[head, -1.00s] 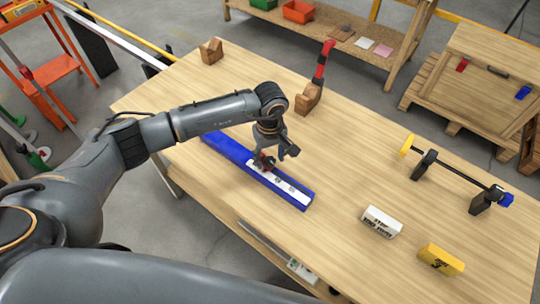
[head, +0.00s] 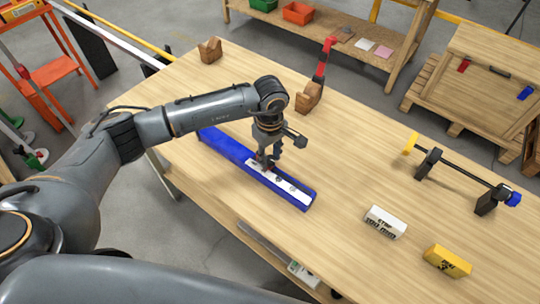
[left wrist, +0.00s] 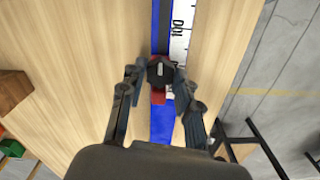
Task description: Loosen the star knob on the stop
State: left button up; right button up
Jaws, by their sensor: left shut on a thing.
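The blue rail (head: 224,145) lies on the wooden table with a white scale strip (head: 291,190) along it. The wrist view shows the rail (left wrist: 160,124) and the scale's "100" mark (left wrist: 178,28). The red stop (left wrist: 158,97) sits on the rail, mostly hidden by my gripper in the head view. Its dark star knob (left wrist: 160,72) faces the wrist camera. My left gripper (head: 266,164) reaches down over the stop; in the wrist view its fingers (left wrist: 160,73) are shut on the knob from both sides. My right gripper is out of view.
A white block with printing (head: 385,222) and a yellow block (head: 447,261) lie at the table's near right. A black bar on stands (head: 462,177) is at the right. A wooden block with a red-handled tool (head: 310,96) stands behind the gripper.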

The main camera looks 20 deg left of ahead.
aim_at(270, 159)
pick_arm(q)
jog(key=o, duration=1.1)
jog(key=shift+o, duration=0.2)
notch_tip(270, 159, up, 12)
